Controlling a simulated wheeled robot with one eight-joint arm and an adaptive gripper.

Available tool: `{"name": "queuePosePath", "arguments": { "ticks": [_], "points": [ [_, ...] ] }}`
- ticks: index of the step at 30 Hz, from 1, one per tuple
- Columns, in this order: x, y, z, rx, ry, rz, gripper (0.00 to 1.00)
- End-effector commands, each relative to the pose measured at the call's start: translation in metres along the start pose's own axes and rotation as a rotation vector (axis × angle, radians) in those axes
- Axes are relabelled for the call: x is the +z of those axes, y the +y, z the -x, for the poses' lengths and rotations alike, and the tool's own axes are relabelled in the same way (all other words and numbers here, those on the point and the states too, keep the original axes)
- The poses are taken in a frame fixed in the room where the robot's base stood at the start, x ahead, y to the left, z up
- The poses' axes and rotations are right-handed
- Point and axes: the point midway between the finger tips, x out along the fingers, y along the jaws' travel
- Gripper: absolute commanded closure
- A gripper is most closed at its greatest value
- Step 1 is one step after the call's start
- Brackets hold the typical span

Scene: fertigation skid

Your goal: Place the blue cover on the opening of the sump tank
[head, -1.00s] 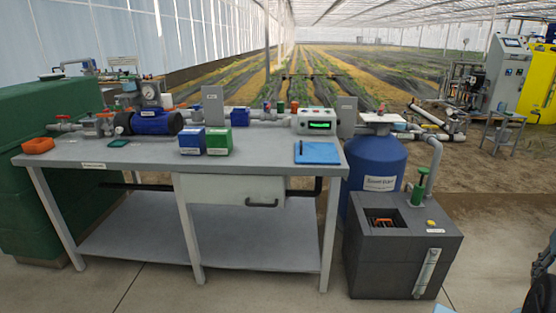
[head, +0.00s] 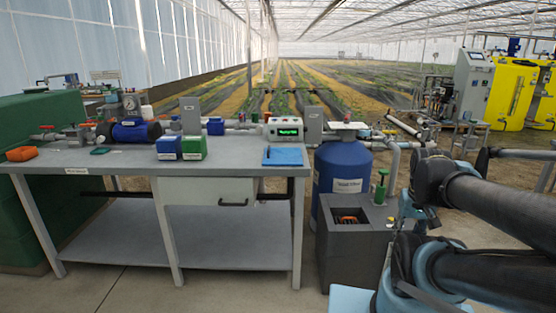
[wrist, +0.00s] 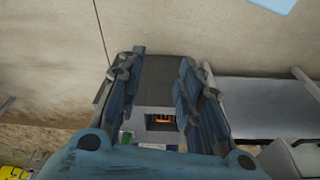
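The blue cover appears to be the flat blue plate (head: 283,156) with a small dark upright piece, lying on the right end of the grey bench. The sump tank (head: 346,262) is the dark grey box right of the bench. Its square opening (head: 349,217) is uncovered, with something orange inside. In the wrist view, my gripper (wrist: 162,60) is open and empty, its two fingers spread apart over the sump tank (wrist: 163,78). The opening (wrist: 160,121) shows between the fingers. In the head view my arm is at the right, and the fingers cannot be made out.
A blue barrel (head: 341,170) stands behind the sump tank, and a green-handled valve (head: 381,187) rises from the tank top. Blue (head: 169,148) and green (head: 194,148) boxes and a meter (head: 285,129) stand on the bench (head: 235,160). Bare floor lies in front.

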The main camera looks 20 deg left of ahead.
Motion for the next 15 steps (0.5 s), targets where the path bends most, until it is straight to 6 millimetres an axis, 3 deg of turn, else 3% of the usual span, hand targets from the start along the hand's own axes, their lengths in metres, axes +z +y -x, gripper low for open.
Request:
{"name": "queuePosePath", "arguments": {
  "ticks": [9,15],
  "points": [
    [0.004,0.001,0.007,0.011,0.016,0.028,0.67],
    [-0.030,-0.001,0.011,0.094,0.045,0.227,0.67]
  ]
}}
